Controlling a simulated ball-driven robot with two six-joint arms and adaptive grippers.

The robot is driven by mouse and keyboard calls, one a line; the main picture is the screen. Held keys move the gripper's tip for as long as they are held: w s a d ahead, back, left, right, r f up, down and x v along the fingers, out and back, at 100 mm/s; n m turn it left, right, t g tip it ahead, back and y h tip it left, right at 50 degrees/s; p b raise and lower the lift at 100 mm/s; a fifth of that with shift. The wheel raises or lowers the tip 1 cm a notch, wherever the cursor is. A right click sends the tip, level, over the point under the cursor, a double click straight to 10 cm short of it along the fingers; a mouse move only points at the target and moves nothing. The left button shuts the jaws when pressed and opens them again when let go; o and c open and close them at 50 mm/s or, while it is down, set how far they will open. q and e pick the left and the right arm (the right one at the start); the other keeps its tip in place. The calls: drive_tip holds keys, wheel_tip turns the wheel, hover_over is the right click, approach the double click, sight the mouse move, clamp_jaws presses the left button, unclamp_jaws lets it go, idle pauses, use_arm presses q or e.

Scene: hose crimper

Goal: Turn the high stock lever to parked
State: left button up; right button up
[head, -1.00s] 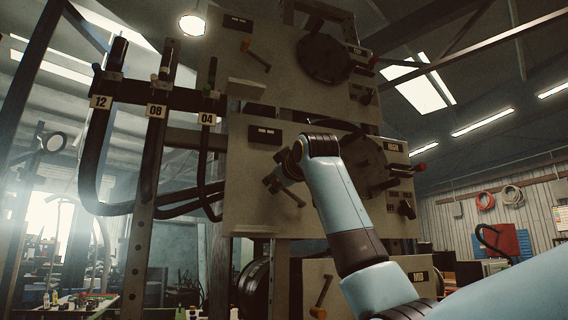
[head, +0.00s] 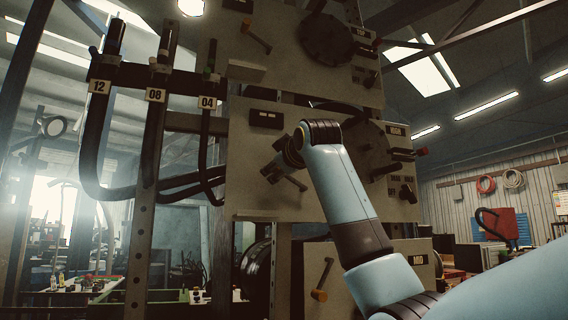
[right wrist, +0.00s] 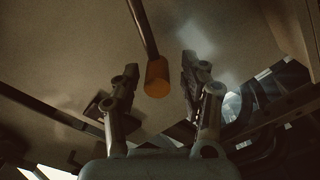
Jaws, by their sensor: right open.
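The high stock lever shows in the right wrist view as a dark shaft with an orange knob (right wrist: 157,77). My right gripper (right wrist: 155,88) is open, with one finger on each side of the knob and a visible gap on both sides. In the head view my right gripper (head: 277,168) is at the left part of the panel labelled HIGH (head: 245,190). There the gripper and wrist largely cover the lever, and its knob cannot be made out. My left gripper is not in view.
Above is the TOP panel's orange-knobbed lever (head: 257,38); below is the MID panel's lever (head: 322,280). A round dark dial (head: 368,148) and a red-tipped handle (head: 420,152) are right of my wrist. Hoses tagged 12, 08 and 04 (head: 207,102) hang at left.

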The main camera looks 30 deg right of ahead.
drive_tip(key=v, duration=1.1)
drive_tip(key=shift+s+f, duration=0.1)
